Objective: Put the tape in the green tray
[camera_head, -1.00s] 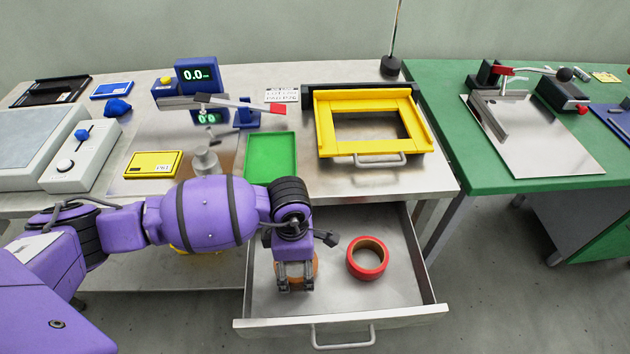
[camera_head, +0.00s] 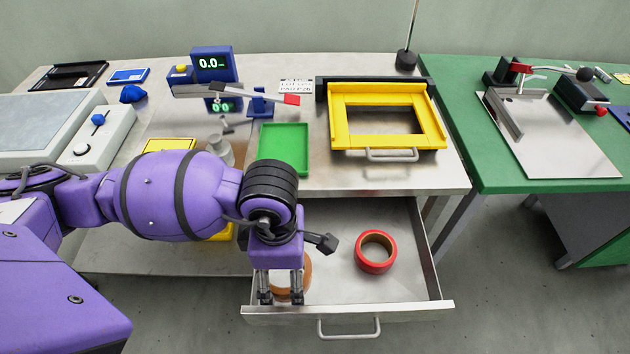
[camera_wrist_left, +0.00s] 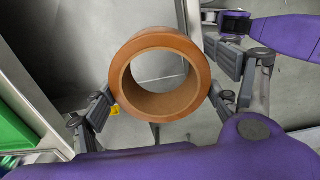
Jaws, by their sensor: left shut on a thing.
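My left gripper (camera_head: 281,296) is shut on an orange-brown tape roll (camera_wrist_left: 122,62), with a finger on either side of it. In the head view the fingers hide part of this brown tape (camera_head: 304,275), which shows over the drawer's left front part. I cannot tell exactly how high it is held. A red tape roll (camera_head: 375,252) with a tan inside lies in the open drawer, right of the gripper. The green tray (camera_head: 285,148) is empty on the table behind the drawer; a green edge shows at left in the wrist view (camera_wrist_left: 14,128).
The open drawer (camera_head: 420,290) juts out below the table. A yellow frame (camera_head: 385,143) stands right of the green tray. A blue device with a display (camera_head: 213,66) and a lever (camera_head: 245,94) stand behind and left of it. Metal weights (camera_head: 217,150) stand to its left.

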